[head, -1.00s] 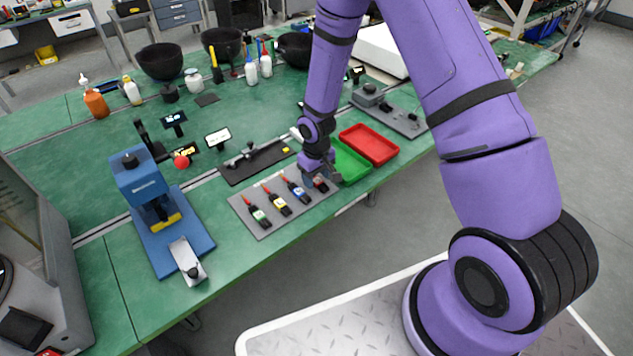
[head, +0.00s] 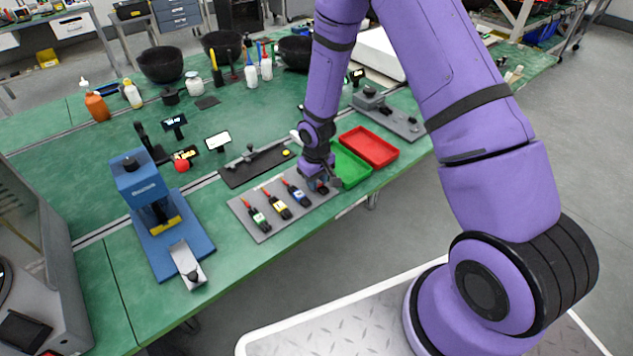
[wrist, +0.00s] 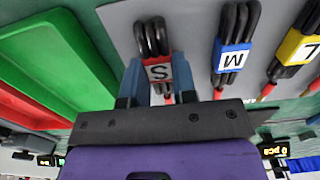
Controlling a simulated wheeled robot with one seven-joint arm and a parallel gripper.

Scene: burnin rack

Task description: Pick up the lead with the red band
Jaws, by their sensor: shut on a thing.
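The lead with the red band (wrist: 159,72), marked S, is a black looped cable in the wrist view. It lies at the end of the row on the grey mat (head: 264,235). My gripper (wrist: 155,92) is shut on this lead, with a fingertip on each side of the red band. In the head view my gripper (head: 319,183) is low over the right end of the mat and hides most of that lead. I cannot tell whether the lead is clear of the mat.
The blue-band lead (wrist: 232,58) marked M and the yellow-band lead (wrist: 300,46) marked L lie alongside. A green-band lead (head: 257,218) is at the left end. A green tray (head: 350,168) and a red tray (head: 369,147) stand right of my gripper.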

